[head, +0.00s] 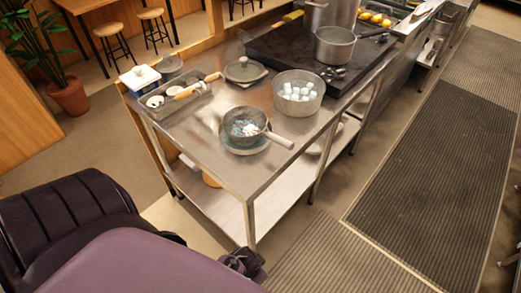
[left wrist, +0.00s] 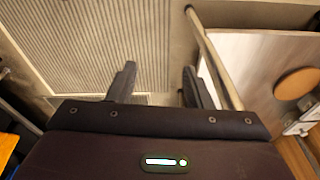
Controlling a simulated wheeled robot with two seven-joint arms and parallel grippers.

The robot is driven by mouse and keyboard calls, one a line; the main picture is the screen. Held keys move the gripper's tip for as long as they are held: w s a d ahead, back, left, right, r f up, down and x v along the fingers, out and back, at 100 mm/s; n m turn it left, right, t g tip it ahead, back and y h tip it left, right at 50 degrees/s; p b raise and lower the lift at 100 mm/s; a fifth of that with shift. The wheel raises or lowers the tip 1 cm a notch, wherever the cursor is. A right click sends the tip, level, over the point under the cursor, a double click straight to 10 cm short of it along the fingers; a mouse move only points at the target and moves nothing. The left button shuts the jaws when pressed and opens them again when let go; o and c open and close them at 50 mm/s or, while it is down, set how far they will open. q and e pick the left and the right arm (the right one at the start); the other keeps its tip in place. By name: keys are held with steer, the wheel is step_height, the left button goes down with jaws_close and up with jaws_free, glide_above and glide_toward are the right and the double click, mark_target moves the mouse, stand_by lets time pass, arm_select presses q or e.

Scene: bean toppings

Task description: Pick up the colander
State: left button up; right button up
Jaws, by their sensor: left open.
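A dark round vessel with a long handle (head: 274,137) stands on a plate near the table's front edge in the head view, with whitish-blue pieces inside. It may be the colander, but its holes are too small to tell. A grey metal bowl (head: 298,105) holding several white cubes stands behind it to the right. My left gripper (head: 243,263) is low in front of the table, apart from both vessels. In the left wrist view it (left wrist: 158,87) is open and empty, its two dark fingers spread above the floor. My right gripper is not in view.
The steel table (head: 222,175) has a lower shelf (head: 285,190). A tray with utensils (head: 182,107) and a lidded dish (head: 245,70) stand behind. A pot (head: 334,46) stands on the dark stove. Ribbed floor mats (head: 435,180) lie to the right.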

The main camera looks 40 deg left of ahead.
arm_select(q)
steer(key=w+d+r+m+t+b, duration=0.15)
steer(key=w+r+m, duration=0.4)
steer(key=r, duration=0.55)
steer(key=w+d+r+m+t+b, duration=0.15)
steer(key=w+r+m+t, duration=0.35)
steer(key=r, duration=0.6)
steer(key=w+d+r+m, duration=0.2)
steer(key=w+r+m, duration=0.3)
steer(key=r, duration=0.6)
step_height(320, 180, up, 8)
steer(key=n+g, duration=0.2)
steer(key=n, duration=3.4)
glide_above(273, 137)
steer(key=s, duration=0.3)
steer(key=shift+w+f, duration=0.15)
steer(key=shift+w, duration=0.1)
steer(key=x, duration=0.4)
steer(key=p+x, duration=0.1)
steer(key=x, duration=0.1)
steer(key=shift+s+f, duration=0.15)
steer(key=shift+f, duration=0.15)
steer(key=shift+w+f, duration=0.25)
steer(key=shift+f, duration=0.05)
steer(key=shift+r, duration=0.1)
jaws_close()
